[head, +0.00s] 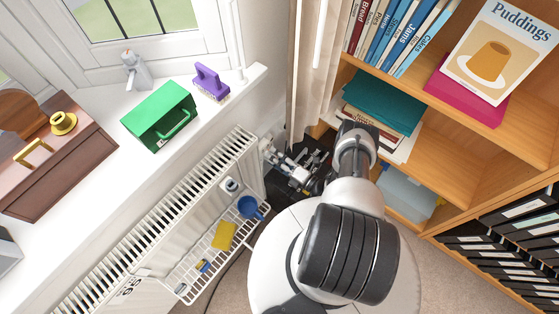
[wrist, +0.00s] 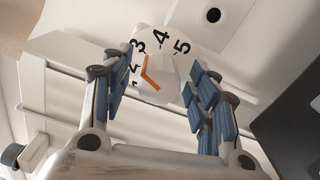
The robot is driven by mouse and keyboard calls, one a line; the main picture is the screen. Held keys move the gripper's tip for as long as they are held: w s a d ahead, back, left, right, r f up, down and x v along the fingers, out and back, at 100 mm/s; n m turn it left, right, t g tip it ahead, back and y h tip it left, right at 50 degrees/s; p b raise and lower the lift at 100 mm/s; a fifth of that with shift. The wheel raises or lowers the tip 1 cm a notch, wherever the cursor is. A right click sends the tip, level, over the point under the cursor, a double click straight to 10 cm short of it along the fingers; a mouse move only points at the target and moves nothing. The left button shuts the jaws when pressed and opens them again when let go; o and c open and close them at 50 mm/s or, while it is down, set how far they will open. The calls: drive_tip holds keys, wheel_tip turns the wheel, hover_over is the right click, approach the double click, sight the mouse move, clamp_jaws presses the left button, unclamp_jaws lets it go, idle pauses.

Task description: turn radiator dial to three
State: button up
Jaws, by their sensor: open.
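The radiator dial (wrist: 165,80) is a white knob with black numerals around it in the wrist view. An orange pointer line runs over its face and side, and its upper end lies close to the 3. The 4 and 5 are further right; the lower numerals at the left are partly hidden by a finger. My gripper (wrist: 160,70) is open, one blue-padded finger on each side of the dial, with gaps showing on both sides. In the head view my gripper (head: 300,172) is at the right end of the white radiator (head: 170,215); the dial's face cannot be made out there.
A wire rack (head: 190,275) with a blue cup (head: 249,207) and yellow sponge (head: 224,235) hangs on the radiator. The sill above holds a green box (head: 160,115), purple brush (head: 211,82) and brown chest (head: 55,165). A wooden bookcase (head: 460,145) stands close at the right.

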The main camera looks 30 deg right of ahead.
drive_tip(key=v, duration=1.2)
idle(0.3)
